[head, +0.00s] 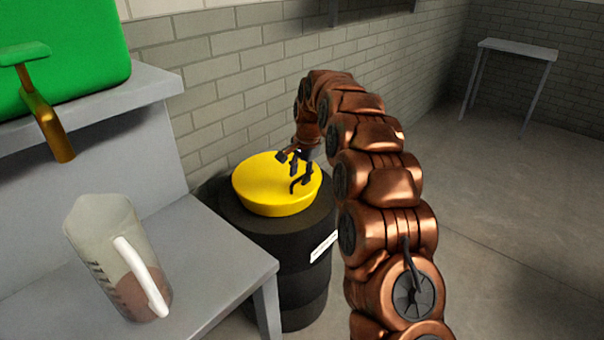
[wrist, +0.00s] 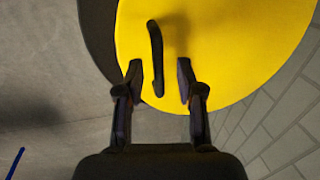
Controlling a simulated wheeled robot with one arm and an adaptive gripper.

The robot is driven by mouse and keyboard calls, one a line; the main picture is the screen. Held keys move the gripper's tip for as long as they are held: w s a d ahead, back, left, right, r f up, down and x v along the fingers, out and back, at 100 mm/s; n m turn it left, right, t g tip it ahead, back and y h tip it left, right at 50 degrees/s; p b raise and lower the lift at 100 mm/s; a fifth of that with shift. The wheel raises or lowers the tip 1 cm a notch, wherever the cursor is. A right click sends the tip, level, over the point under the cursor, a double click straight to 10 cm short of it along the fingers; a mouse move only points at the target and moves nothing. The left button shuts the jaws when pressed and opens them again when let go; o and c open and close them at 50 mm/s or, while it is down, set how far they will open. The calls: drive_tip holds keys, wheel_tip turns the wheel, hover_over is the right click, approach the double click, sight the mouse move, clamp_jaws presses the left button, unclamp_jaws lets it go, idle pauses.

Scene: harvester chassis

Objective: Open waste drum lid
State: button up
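The waste drum (head: 292,262) is a black barrel with a white label, standing against the brick wall in the head view. Its yellow lid (head: 262,192) lies on top and looks closed. A black curved handle (head: 298,184) stands on the lid; in the wrist view the handle (wrist: 156,58) runs lengthwise over the yellow lid (wrist: 225,45). My gripper (head: 294,164) is above the lid. In the wrist view my gripper (wrist: 158,82) is open, with the near end of the handle showing between its two fingertips. I cannot tell whether a finger touches it.
A grey bench (head: 215,245) left of the drum holds a clear pitcher (head: 115,255) with a white handle. A green container (head: 60,55) with a brass tap (head: 48,125) sits on the shelf above. A small table (head: 515,50) stands far right. The floor right of my arm is clear.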

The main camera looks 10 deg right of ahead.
drive_tip(key=shift+c, duration=0.3)
clamp_jaws()
